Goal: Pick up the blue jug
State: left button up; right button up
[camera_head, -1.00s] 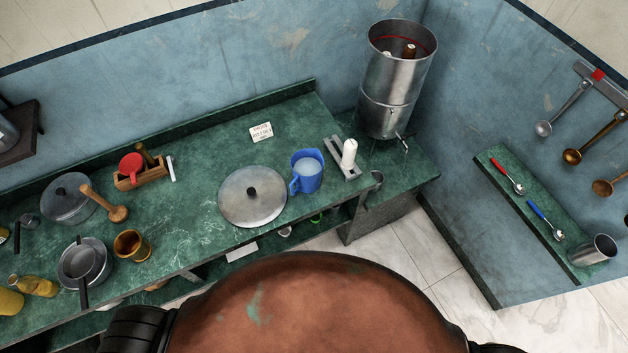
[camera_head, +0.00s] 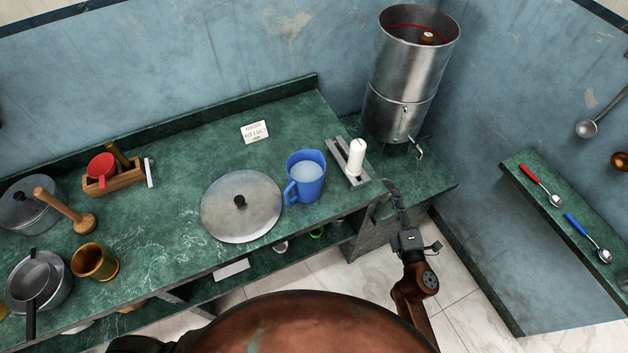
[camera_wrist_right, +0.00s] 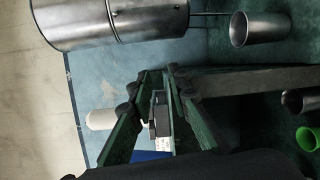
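The blue jug (camera_head: 308,187) stands upright on the green counter with whitish contents showing at its open top. Its handle points left, toward the round metal lid. My right gripper (camera_head: 392,191) is to the right of the jug, near the counter's front edge and apart from the jug. In the right wrist view its two fingers (camera_wrist_right: 158,82) look spread, with nothing held between them. A blue patch, likely the jug (camera_wrist_right: 150,156), shows low there, mostly hidden. My left gripper is not in view.
A white cylinder on a metal stand (camera_head: 355,158) stands between the jug and my right gripper. The metal lid (camera_head: 240,222) lies close to the jug's left. A tall steel dispenser (camera_head: 402,75) with a tap stands behind. Bare counter lies behind the jug.

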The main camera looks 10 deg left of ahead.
jog(key=s+a+r+n+t+y+b, duration=0.1)
jog(key=s+a+r+n+y+b, duration=0.35)
jog(key=a+r+n, duration=0.75)
jog(key=n+g+y+p, duration=0.2)
jog(key=n+g+y, duration=0.5)
jog(key=n+g, duration=0.5)
send_near(287, 200)
jog(key=a+n+t, duration=0.1)
jog(key=a+f+t, duration=0.1)
jog(key=shift+w+a+n, duration=0.25)
jog(key=shift+w+n, duration=0.1)
jog(key=shift+n, duration=0.05)
jog(key=x, duration=0.4)
jog(key=f+x, duration=0.1)
jog(key=x, duration=0.2)
jog(key=shift+b, duration=0.3)
jog(key=shift+w+a, duration=0.15)
jog(key=shift+a, duration=0.25)
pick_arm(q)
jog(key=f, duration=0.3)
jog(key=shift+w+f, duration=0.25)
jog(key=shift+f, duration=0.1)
pick_arm(e)
jog(key=shift+c, duration=0.6)
grip_shut()
